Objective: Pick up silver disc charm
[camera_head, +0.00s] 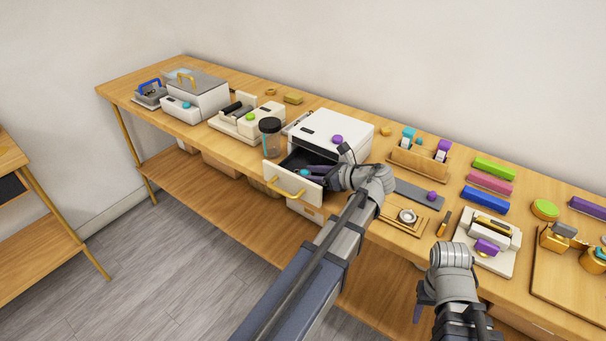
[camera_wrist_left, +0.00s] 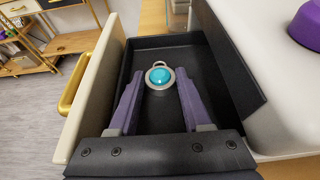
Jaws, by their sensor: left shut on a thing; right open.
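The silver disc charm (camera_wrist_left: 159,76) has a round silver rim, a teal centre and a small loop at its far side. It is at the open dark-lined drawer (camera_wrist_left: 165,44) of the white machine, and its teal also shows in the head view (camera_head: 304,172). My left gripper (camera_wrist_left: 159,80) reaches into the drawer and is shut on the charm, which sits between its purple fingertips; it also shows in the head view (camera_head: 309,171). Whether the charm touches the drawer floor is unclear. My right gripper (camera_head: 421,306) is open and empty, in front of the table's edge.
The drawer front with its gold handle (camera_head: 285,190) stands left of my left gripper. The white machine (camera_head: 333,131) rises behind it, and a jar (camera_head: 270,139) stands close on the left. A wooden tray (camera_head: 386,219) with a round item lies to the right.

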